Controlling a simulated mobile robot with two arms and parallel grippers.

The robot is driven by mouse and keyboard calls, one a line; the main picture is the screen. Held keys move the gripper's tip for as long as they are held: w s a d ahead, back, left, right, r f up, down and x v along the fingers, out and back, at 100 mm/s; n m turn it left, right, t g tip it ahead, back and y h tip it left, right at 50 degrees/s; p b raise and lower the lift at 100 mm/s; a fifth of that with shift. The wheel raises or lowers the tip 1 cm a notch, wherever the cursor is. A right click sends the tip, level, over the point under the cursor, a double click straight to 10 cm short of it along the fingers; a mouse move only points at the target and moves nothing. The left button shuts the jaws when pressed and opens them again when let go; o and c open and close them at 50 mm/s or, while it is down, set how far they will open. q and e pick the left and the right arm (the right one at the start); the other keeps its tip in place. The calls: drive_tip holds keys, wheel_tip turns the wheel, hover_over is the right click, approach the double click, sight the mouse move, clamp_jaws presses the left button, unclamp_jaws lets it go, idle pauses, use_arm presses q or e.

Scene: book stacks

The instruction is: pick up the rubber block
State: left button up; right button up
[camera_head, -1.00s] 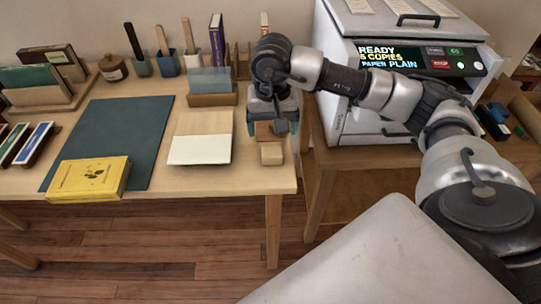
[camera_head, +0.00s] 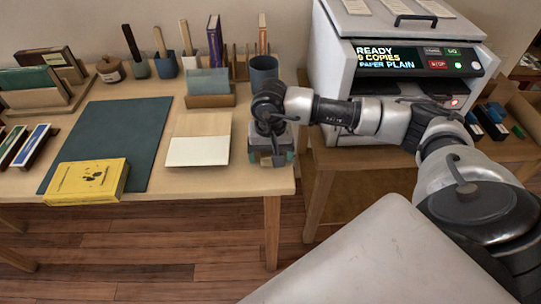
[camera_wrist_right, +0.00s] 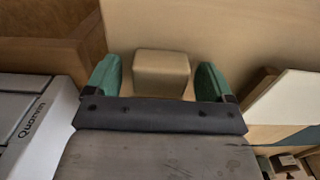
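The tan rubber block (camera_wrist_right: 161,73) shows in the right wrist view, between the two green fingertips of my right gripper (camera_wrist_right: 160,80). A gap shows on each side of it, so the fingers are open and not touching it. In the head view my right gripper (camera_head: 272,157) points down over the front right corner of the wooden table (camera_head: 215,183) and hides the block. My left gripper is not in view.
A white sheet on a board (camera_head: 198,151) lies left of the gripper. A dark blue cup (camera_head: 263,72) and a card holder (camera_head: 210,100) stand behind. A copier (camera_head: 345,120) stands to the right. A yellow book (camera_head: 87,181) lies at the front left.

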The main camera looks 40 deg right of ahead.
drive_tip(key=c, duration=0.9)
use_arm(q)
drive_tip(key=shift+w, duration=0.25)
use_arm(e)
drive_tip(key=shift+r, duration=0.1)
drive_tip(key=shift+r, duration=0.55)
wheel_tip(320, 180, up, 3)
drive_tip(key=shift+f, duration=0.2)
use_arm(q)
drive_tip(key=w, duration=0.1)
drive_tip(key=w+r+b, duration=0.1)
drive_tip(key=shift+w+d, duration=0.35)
use_arm(e)
drive_tip(key=s+d+r, duration=0.2)
drive_tip(key=d, duration=0.1)
drive_tip(key=s+d+r, duration=0.2)
drive_tip(key=d, duration=0.1)
drive_tip(key=s+d+r, duration=0.3)
drive_tip(key=shift+s+d+r, duration=0.1)
